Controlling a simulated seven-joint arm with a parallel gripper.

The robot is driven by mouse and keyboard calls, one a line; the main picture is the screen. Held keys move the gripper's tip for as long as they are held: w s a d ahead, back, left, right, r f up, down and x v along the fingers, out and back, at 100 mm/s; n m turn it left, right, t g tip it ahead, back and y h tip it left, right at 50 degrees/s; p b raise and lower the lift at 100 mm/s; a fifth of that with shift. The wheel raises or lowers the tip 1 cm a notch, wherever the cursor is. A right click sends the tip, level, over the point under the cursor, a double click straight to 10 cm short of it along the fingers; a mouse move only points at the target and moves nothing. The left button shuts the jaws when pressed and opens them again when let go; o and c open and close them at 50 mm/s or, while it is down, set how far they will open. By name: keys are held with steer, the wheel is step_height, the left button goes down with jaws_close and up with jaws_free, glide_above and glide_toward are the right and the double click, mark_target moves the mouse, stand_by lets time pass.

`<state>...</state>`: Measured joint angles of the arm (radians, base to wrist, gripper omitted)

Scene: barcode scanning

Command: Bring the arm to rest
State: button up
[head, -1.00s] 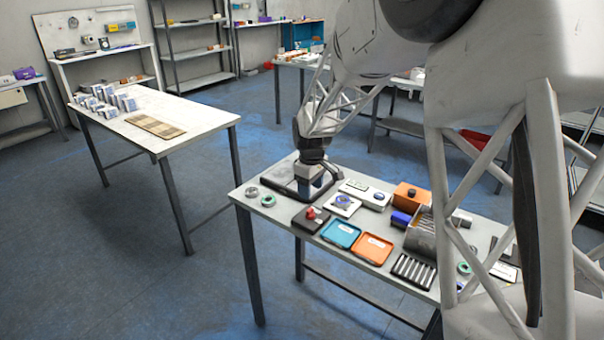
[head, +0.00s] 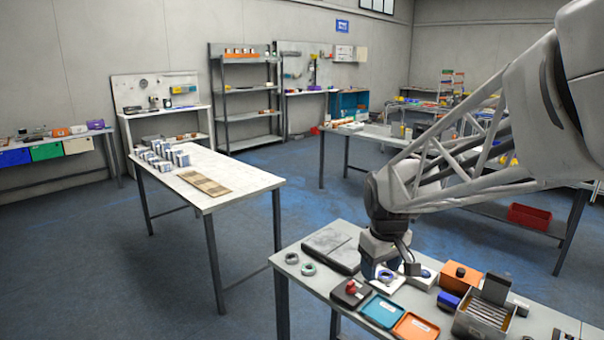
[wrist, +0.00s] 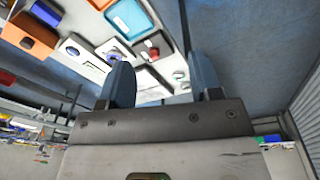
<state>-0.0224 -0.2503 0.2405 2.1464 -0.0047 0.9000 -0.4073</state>
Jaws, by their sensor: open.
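My gripper (head: 386,268) hangs from my arm above the near table (head: 332,291) in the head view, over the small devices behind the teal tray. In the wrist view its two blue fingers (wrist: 162,85) stand apart with nothing between them. A dark flat pad (head: 333,249) lies on the table to the left of the gripper, with nothing on it. The gripper partly hides a white device with a blue round top (head: 386,277).
The near table holds a teal tray (head: 381,311), an orange tray (head: 415,328), an orange box (head: 460,274), a metal box (head: 484,319) and two rings at its left end. Another table (head: 228,167) with several small boxes stands behind left. Open floor lies between.

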steer(key=s+d+r+m+t, duration=0.1)
steer(key=s+m, duration=0.4)
steer(key=s, duration=1.8)
steer(key=shift+s+d+r, duration=0.25)
steer(key=shift+s+r, duration=0.15)
steer(key=shift+r, duration=0.05)
